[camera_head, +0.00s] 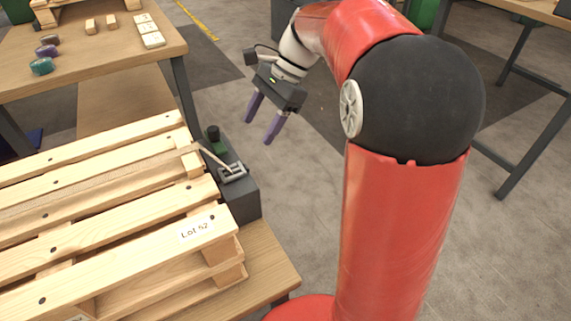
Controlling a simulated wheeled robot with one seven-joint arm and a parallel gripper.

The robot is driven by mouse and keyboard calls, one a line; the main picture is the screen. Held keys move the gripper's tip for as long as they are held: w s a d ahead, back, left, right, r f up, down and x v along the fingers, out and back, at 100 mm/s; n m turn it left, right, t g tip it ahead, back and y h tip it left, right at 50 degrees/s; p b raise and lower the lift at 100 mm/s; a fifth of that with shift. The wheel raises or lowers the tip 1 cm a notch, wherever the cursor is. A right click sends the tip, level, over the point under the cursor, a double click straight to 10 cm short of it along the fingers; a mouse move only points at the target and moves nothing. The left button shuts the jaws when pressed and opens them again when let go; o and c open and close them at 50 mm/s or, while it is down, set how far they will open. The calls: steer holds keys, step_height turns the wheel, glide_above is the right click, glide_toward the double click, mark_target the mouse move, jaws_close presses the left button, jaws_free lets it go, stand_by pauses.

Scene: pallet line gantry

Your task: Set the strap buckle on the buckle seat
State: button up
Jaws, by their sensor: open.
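The strap buckle (232,173) is a small grey metal frame at the end of a pale strap (212,157) that comes off the pallet's right edge. It shows over the top of a dark grey block (243,203), which appears to be the buckle seat. I cannot tell whether the buckle rests flat in it or only lies against it. My gripper (262,121) is open and empty, with two purple fingers pointing down. It hangs above and to the right of the block, apart from the buckle.
The wooden pallet (130,254), labelled Lot 52, fills the lower left on a wooden table (262,262). Floor is clear behind my gripper.

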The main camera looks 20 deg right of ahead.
steer(key=s+d+f+n+t+h, duration=0.1)
steer(key=s+f+n+t+h, duration=0.1)
steer(key=s+n, duration=0.5)
steer(key=s+d+f+n+t+h, duration=0.1)
steer(key=s+n+t+h, duration=0.3)
steer(key=s, duration=0.9)
steer(key=d+n, duration=0.1)
steer(key=n, duration=0.2)
steer(key=shift+s+f, duration=0.2)
steer(key=shift+f, duration=0.15)
